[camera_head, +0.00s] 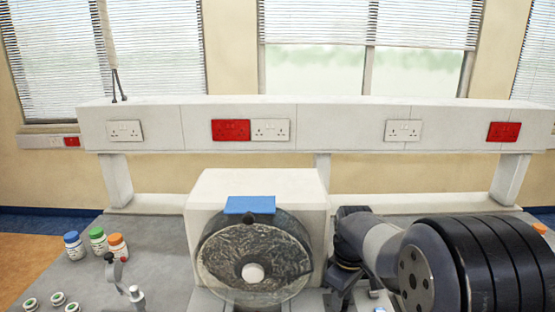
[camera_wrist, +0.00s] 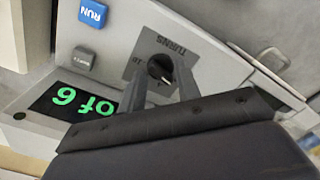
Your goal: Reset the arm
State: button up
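My arm (camera_head: 375,243) reaches in from the right in the head view, bent down beside the white machine (camera_head: 300,188) with the round clear drum (camera_head: 222,262). My gripper (camera_wrist: 160,76) shows in the wrist view, its two grey fingers apart, one on each side of a black knob (camera_wrist: 160,68). There seems to be a gap between the knob and each finger; contact cannot be made out. The gripper looks open and holds nothing that I can see. In the head view the fingertips are hidden or too small to tell.
The wrist view shows a panel with a blue RUN button (camera_wrist: 92,13), a grey button (camera_wrist: 86,59) and a green-lit display (camera_wrist: 80,100). Blue-, green- and orange-capped bottles (camera_head: 74,246) stand on the grey bench at left. A white socket shelf (camera_head: 345,120) runs behind.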

jog(key=m+b, duration=0.1)
jog(key=m, duration=1)
jog(key=shift+a+b, duration=0.1)
jog(key=shift+b, duration=0.25)
jog(key=shift+m+b, duration=0.3)
jog(key=shift+m, duration=1.2)
